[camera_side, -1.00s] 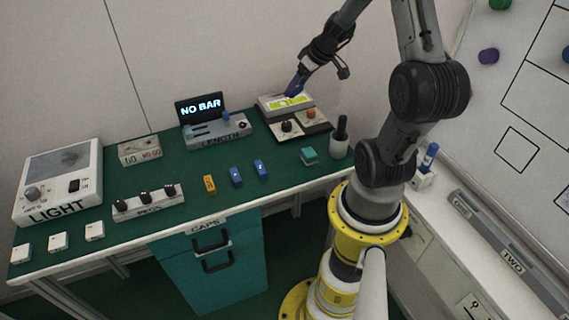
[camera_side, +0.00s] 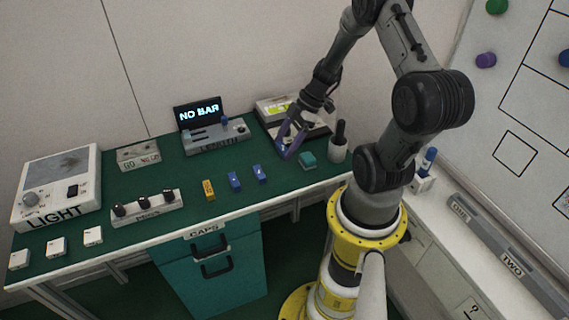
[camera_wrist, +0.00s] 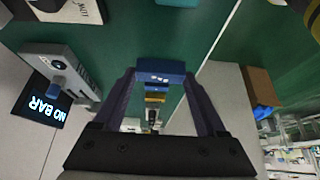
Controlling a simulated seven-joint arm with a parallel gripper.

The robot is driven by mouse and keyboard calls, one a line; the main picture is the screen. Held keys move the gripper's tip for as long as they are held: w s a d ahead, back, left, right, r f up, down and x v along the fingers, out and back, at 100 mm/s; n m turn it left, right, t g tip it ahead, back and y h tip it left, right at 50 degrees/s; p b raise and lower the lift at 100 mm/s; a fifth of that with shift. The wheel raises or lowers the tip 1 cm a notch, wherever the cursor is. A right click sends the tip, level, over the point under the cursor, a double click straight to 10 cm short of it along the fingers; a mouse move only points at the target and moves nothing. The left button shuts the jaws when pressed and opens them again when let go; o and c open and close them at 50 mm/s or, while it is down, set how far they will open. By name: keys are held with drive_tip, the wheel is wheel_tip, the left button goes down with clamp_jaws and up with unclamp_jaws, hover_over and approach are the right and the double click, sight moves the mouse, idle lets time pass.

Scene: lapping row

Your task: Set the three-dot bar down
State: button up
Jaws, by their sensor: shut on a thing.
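The three-dot bar is a small blue bar with pale dots (camera_wrist: 160,73), held crosswise between my fingertips in the wrist view. In the side view it shows as a blue patch (camera_side: 283,146) between the purple fingers. My gripper (camera_side: 286,151) is shut on it, over the green bench at the right of the row of bars. I cannot tell whether the bar touches the bench. The row holds a yellow bar (camera_side: 208,190), a blue bar (camera_side: 235,181) and another blue bar (camera_side: 259,174), partly seen between my fingers in the wrist view.
The length gauge (camera_side: 218,139) reads NO BAR. A peg block (camera_side: 147,207) and LIGHT box (camera_side: 60,185) stand left. Green bench in front of the gauge is clear.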

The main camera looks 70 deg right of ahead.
drive_tip(key=shift+f, duration=3.1)
drive_tip(key=shift+f, duration=0.1)
drive_tip(key=o, duration=1.3)
